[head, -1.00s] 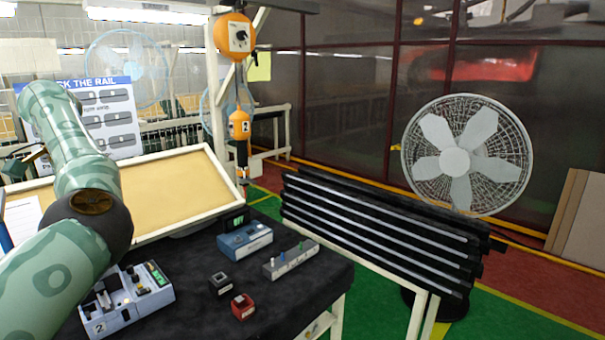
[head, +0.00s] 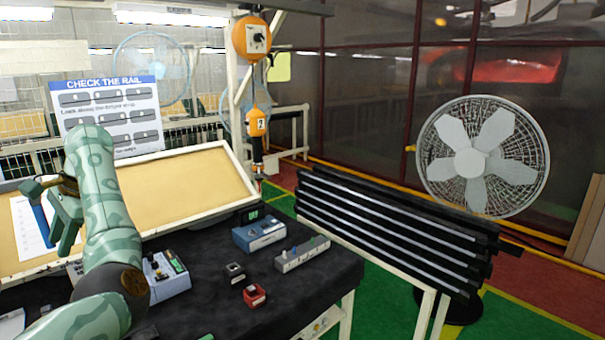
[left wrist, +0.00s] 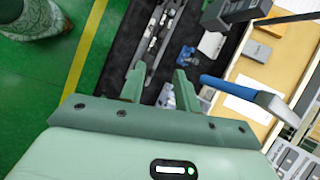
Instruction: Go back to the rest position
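My left gripper (head: 62,215) is at the left of the head view, raised over the tilted tan board and the left end of the black table. In the left wrist view its two fingers (left wrist: 159,88) stand apart with nothing between them. A blue-handled tool (left wrist: 240,92) lies just beyond the right-hand finger in that view; a blue handle also shows beside the gripper in the head view (head: 40,225). My right gripper is not in view.
The black-topped table (head: 215,290) holds a blue device (head: 259,235), a grey strip with pegs (head: 302,254), a dark block (head: 234,272), a red block (head: 254,295) and a numbered box (head: 165,278). A rack of black rails (head: 390,235) stands at right.

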